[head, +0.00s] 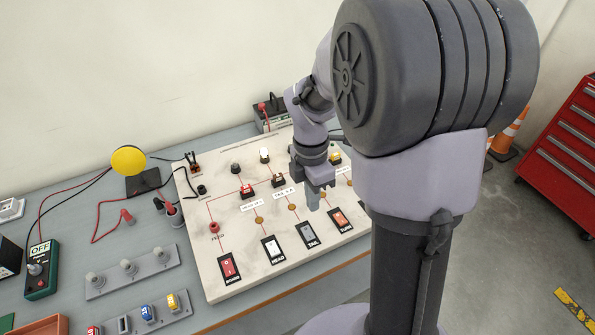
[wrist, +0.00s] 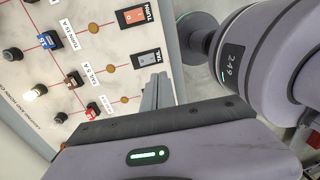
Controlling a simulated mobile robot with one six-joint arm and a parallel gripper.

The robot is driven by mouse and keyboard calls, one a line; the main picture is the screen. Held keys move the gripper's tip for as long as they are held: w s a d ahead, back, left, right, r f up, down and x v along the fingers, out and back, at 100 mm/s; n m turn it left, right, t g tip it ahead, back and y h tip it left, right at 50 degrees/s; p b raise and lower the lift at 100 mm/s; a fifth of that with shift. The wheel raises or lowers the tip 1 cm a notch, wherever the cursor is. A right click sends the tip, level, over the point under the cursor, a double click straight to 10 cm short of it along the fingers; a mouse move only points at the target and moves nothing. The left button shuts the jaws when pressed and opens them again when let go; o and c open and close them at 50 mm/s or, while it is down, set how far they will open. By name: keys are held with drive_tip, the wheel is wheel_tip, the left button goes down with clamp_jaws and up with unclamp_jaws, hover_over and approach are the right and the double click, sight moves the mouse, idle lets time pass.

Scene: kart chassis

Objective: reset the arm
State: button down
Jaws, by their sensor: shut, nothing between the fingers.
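My gripper (head: 313,201) hangs on my folded arm above the white wiring board (head: 205,230), near the tail switch (head: 305,236). Its fingers are shut with nothing between them. In the wrist view the shut fingers (wrist: 158,92) point up, with the board to their left. The board also carries the horn switch (head: 229,267), the head switch (head: 272,249) and the turn switch (head: 341,219). My arm hides the board's right side in the head view.
A white lamp (head: 264,155) on the board is lit. A yellow disc (head: 129,160), a green box reading OFF (head: 41,270) and a grey holder (head: 133,271) stand on the bench at left. A red tool cabinet (head: 565,140) and an orange cone (head: 508,135) stand on the floor at right.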

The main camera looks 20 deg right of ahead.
drive_tip(key=s+a+r+m+t+y+b, duration=0.1)
drive_tip(key=s+a+r+m+t+b, duration=0.2)
drive_tip(key=s+a+m, duration=0.3)
drive_tip(key=s+a+r+m+t+y+b, duration=0.1)
drive_tip(key=s+a+r+m+t+b, duration=0.3)
drive_tip(key=m, duration=1.2)
drive_tip(key=s+a, duration=0.2)
drive_tip(key=shift+s+r+m, duration=0.25)
drive_tip(key=shift+s+m, duration=0.05)
drive_tip(key=shift+s, duration=0.1)
